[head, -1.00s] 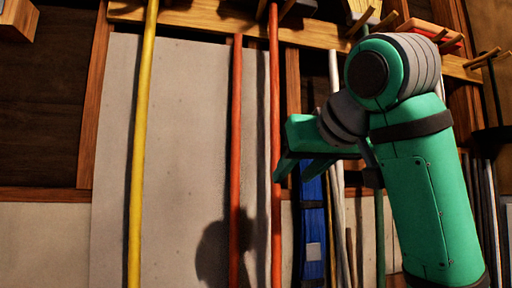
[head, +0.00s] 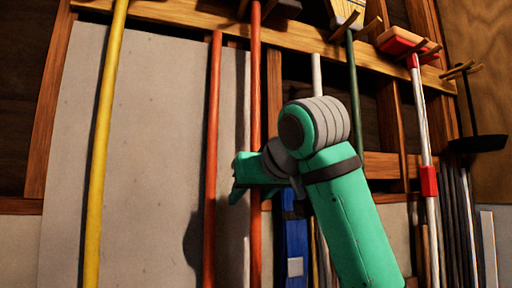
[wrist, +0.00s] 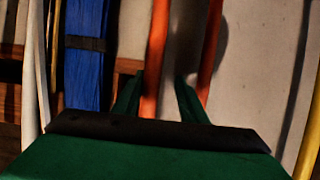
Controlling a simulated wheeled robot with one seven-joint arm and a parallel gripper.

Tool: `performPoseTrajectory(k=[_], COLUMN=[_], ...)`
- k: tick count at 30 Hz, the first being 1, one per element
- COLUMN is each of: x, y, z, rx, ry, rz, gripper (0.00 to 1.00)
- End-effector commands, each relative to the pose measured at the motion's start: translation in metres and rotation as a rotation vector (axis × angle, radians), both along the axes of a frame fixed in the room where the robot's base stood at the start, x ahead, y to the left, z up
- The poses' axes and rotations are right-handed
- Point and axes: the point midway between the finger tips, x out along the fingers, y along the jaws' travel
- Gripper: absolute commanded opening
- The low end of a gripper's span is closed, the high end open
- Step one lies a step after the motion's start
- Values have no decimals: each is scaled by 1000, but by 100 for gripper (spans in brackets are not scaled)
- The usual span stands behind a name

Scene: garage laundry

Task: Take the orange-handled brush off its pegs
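The orange handle (head: 255,75) of the brush hangs upright on the wall, running up to pegs (head: 268,9) on the wooden rail. Its head is mostly cut off by the top edge of the head view. My gripper (head: 240,180) is across the handle about midway down the head view and hides part of it. In the wrist view the handle (wrist: 155,50) runs down between the two green fingers of my gripper (wrist: 158,95), with gaps showing beside it. The fingers are apart. I cannot tell whether either finger touches the handle.
A second orange pole (head: 212,150) stands close on the left, and a yellow pole (head: 100,150) farther left. A blue folded item (head: 295,245) and a white pole (head: 317,75) are close on the right. A green-handled brush (head: 352,85) and a red-and-white pole (head: 423,130) hang farther right.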

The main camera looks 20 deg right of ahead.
Motion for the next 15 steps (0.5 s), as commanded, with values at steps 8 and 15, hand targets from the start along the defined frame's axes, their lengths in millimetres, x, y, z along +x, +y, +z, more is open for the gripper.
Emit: performPoseTrajectory(k=[8, 15], x=[26, 29], y=[-14, -11], z=[-13, -14], rx=[1, 1], ry=[1, 0], rz=[-21, -17], gripper=[39, 39])
